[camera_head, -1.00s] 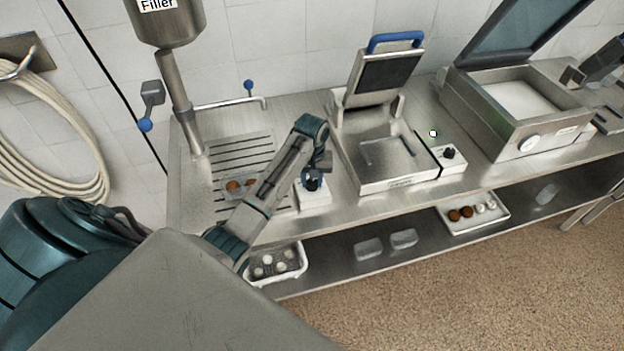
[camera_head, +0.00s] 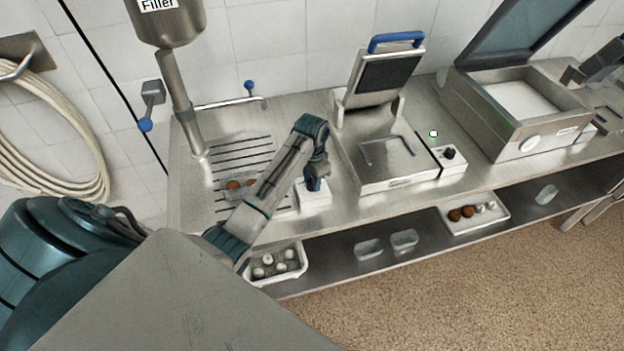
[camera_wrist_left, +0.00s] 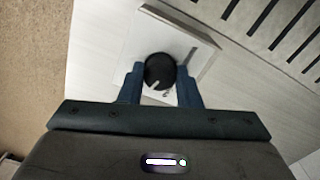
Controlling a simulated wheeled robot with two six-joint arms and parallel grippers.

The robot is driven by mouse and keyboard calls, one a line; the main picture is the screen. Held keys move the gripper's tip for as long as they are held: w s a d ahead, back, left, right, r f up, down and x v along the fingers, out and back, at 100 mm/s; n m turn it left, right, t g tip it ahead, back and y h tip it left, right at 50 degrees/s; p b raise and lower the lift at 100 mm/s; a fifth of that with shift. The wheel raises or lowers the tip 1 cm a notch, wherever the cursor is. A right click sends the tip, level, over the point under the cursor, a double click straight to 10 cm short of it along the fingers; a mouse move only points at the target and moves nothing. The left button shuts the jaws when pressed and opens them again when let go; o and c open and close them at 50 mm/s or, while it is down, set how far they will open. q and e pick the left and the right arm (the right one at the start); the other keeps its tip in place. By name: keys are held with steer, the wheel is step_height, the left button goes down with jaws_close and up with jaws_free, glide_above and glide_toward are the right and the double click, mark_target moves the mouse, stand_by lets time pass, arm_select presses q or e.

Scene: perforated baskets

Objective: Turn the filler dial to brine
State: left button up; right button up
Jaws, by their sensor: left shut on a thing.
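The filler (camera_head: 168,22) stands at the left end of the steel counter, its label at the top of the view. Its white dial box (camera_head: 314,196) sits on the counter right of the slotted drain. My left gripper (camera_head: 315,184) points down over the box. In the left wrist view the round black dial (camera_wrist_left: 159,71) with a pale pointer mark lies between the two blue fingers (camera_wrist_left: 160,88), which are shut on it. Any lettering around the dial cannot be read.
A press with a raised lid (camera_head: 385,75) stands right of the dial box, with its own black knob (camera_head: 448,153). A container with brown items (camera_head: 236,184) sits on the drain. A white basket (camera_head: 290,272) and a tray (camera_head: 474,226) are on the lower shelf.

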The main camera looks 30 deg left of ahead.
arm_select(q)
steer(key=m, duration=0.3)
steer(key=shift+m, duration=1.5)
arm_select(e)
steer(key=shift+a, duration=0.3)
arm_select(q)
steer(key=shift+m, duration=0.3)
arm_select(e)
steer(key=shift+d, duration=0.15)
arm_select(q)
steer(key=o, duration=1)
steer(key=shift+w, duration=0.1)
steer(key=shift+c, duration=0.2)
arm_select(e)
steer(key=shift+d, duration=0.1)
